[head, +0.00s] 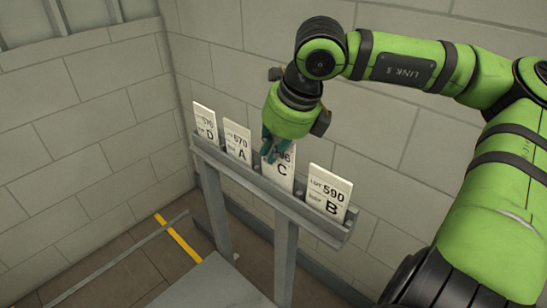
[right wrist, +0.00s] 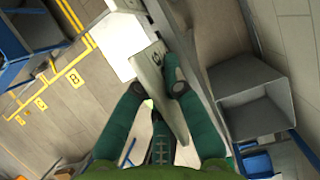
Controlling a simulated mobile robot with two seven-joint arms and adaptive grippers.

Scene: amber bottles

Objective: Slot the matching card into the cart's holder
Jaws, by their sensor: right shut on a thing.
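A grey rack (head: 270,191) on posts stands by the block wall and holds white cards in a row. From left they are card D (head: 205,121), card A (head: 238,141), card C (head: 279,172) and card B (head: 328,195), which reads LOT 590. My right gripper (head: 268,146) comes down from above onto card C and is shut on its upper part, covering some of its print. In the right wrist view the green fingers (right wrist: 154,88) close on either side of the card (right wrist: 166,98). My left gripper is not in view. The cart's holder cannot be made out for certain.
A grey flat surface (head: 212,284) lies below the rack in front. Block walls stand close behind and left of the rack. In the right wrist view a grey open box (right wrist: 252,95) is at right, and a blue-edged frame (right wrist: 30,35) is at upper left.

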